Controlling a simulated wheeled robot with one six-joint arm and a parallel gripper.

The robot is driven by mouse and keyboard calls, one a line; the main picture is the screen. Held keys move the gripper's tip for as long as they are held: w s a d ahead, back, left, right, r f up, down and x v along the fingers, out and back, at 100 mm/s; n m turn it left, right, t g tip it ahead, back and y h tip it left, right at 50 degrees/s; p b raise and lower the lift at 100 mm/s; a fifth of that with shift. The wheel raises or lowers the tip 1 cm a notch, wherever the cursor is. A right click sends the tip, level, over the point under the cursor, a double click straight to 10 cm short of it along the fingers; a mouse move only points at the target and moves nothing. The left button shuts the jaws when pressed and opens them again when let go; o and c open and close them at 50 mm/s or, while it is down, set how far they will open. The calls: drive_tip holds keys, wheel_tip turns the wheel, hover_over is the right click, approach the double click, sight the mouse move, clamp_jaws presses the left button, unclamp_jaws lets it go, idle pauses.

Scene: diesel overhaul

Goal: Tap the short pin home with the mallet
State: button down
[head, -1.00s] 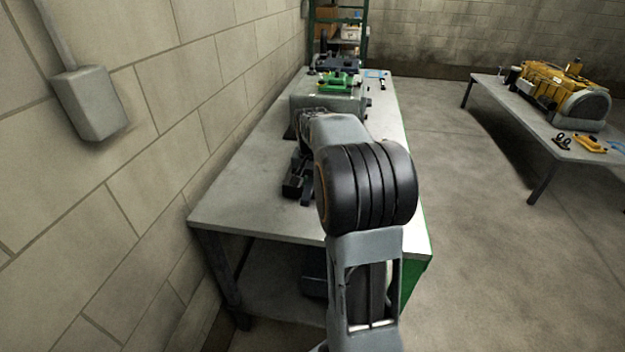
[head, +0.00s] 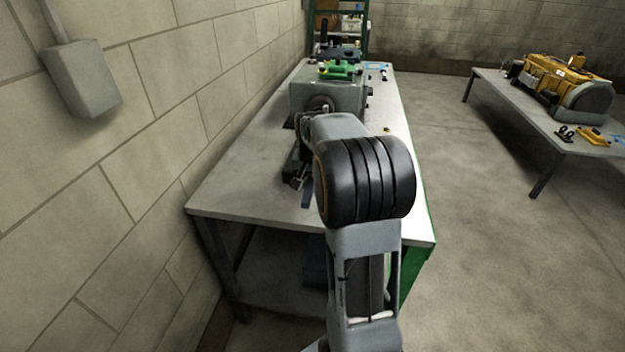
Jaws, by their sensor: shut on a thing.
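My gripper (head: 303,150) is low over the left half of the near bench, mostly hidden behind my own arm. It is shut on a dark thing (head: 295,180), which seems to be the mallet; its shape is only partly visible. A grey block-like housing (head: 348,96) stands on the bench just beyond the gripper, with a dark round feature (head: 320,103) on its near face. A green part (head: 338,70) sits on top of the housing. I cannot make out the short pin. Whether the held thing touches the bench or the housing cannot be told.
The grey bench (head: 245,190) runs along the block wall, its near left part bare. A blue part (head: 335,53) and small items lie at its far end. A second table (head: 500,95) on the right carries a yellow engine (head: 560,80). Floor between them is clear.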

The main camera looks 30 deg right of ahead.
drive_tip(key=shift+f, duration=0.25)
drive_tip(key=shift+s+r, duration=0.1)
drive_tip(key=shift+r+p, duration=0.65)
drive_tip(key=shift+p, duration=0.1)
drive_tip(key=shift+r+p, duration=1.15)
drive_tip(key=shift+r, duration=0.4)
drive_tip(key=shift+r, duration=0.1)
drive_tip(key=shift+r+p, duration=0.3)
drive_tip(key=shift+p, duration=0.1)
